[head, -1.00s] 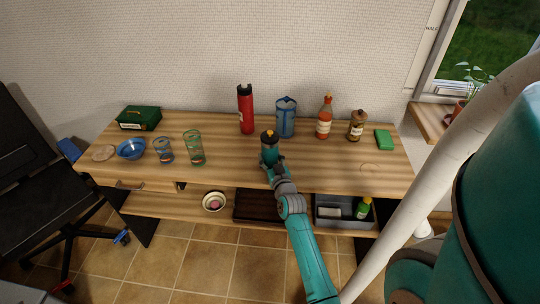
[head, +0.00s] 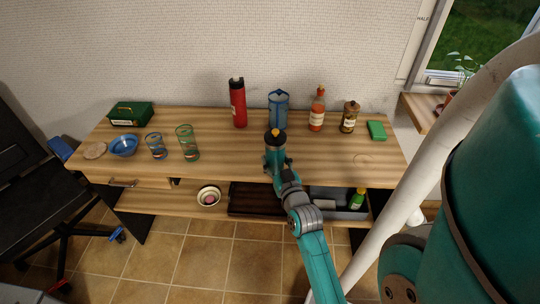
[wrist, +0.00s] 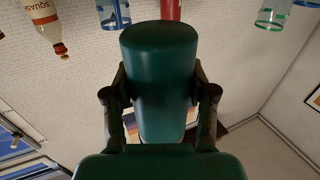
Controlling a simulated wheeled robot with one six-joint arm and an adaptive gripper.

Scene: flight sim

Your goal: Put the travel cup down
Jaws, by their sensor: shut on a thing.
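The travel cup (head: 273,142) is dark teal with a black lid and an orange top. It looks about upright in the head view, over the front middle part of the wooden table (head: 225,165). My gripper (head: 277,162) is shut on the travel cup. In the wrist view the cup (wrist: 160,75) fills the middle, with a finger of my gripper (wrist: 160,98) on each side. My gripper hides the cup's lower part in the head view, so I cannot tell whether its base touches the table.
Behind the cup stand a red bottle (head: 238,103), a blue pitcher (head: 278,108), a sauce bottle (head: 317,110) and a brown jar (head: 349,117). Two glasses (head: 188,143) and a blue bowl (head: 124,145) are at left. The front right tabletop (head: 350,168) is clear.

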